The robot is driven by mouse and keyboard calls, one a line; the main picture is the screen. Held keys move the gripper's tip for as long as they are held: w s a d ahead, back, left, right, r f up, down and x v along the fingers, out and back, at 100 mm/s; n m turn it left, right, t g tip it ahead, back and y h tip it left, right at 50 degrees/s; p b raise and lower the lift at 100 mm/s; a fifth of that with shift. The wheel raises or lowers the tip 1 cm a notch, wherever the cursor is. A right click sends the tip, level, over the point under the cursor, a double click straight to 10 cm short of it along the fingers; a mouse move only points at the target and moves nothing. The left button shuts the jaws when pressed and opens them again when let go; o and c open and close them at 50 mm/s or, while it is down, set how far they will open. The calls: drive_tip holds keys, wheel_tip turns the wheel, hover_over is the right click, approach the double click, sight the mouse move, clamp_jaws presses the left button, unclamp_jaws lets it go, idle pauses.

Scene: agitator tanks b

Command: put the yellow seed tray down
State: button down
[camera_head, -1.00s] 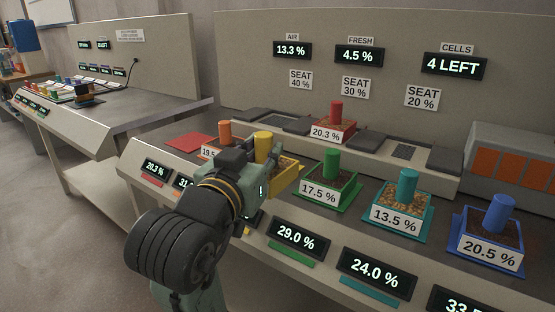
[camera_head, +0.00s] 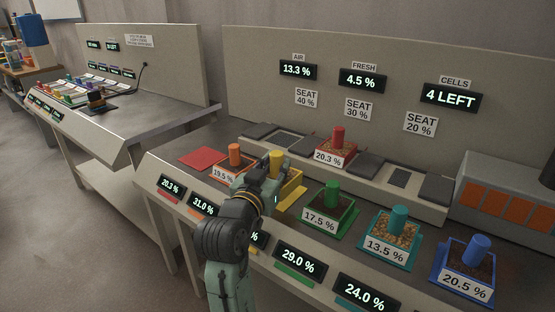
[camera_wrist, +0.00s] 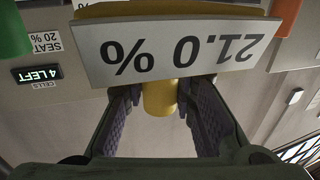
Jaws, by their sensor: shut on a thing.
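The yellow seed tray (camera_head: 293,184) is at the bench between the orange and green trays. It has an upright yellow post (camera_head: 277,160). My gripper (camera_head: 266,168) is shut on this post, and my arm hides part of the tray. In the wrist view my gripper (camera_wrist: 160,100) has its fingers on either side of the yellow post (camera_wrist: 159,98). The tray's label (camera_wrist: 180,50) reads 21.0 % and appears upside down. I cannot tell whether the tray's underside touches the bench.
Close by are the orange tray (camera_head: 224,172) to the left and the green tray (camera_head: 327,219) to the right. Teal (camera_head: 390,239) and blue (camera_head: 465,270) trays stand farther right. A red tray (camera_head: 335,158) sits on the raised back ledge, beside empty dark seats (camera_head: 366,166). A red mat (camera_head: 202,158) is bare.

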sight(278, 172)
drive_tip(key=w, duration=0.2)
drive_tip(key=w+p, duration=0.1)
drive_tip(key=w, duration=0.2)
drive_tip(key=shift+d+f, duration=0.2)
wheel_tip(278, 172, down, 3)
drive_tip(key=shift+f+p, duration=0.2)
drive_tip(key=shift+p, duration=0.25)
drive_tip(key=shift+f+b, duration=0.65)
drive_tip(key=c, duration=1.3)
unclamp_jaws()
drive_tip(key=shift+f, duration=0.2)
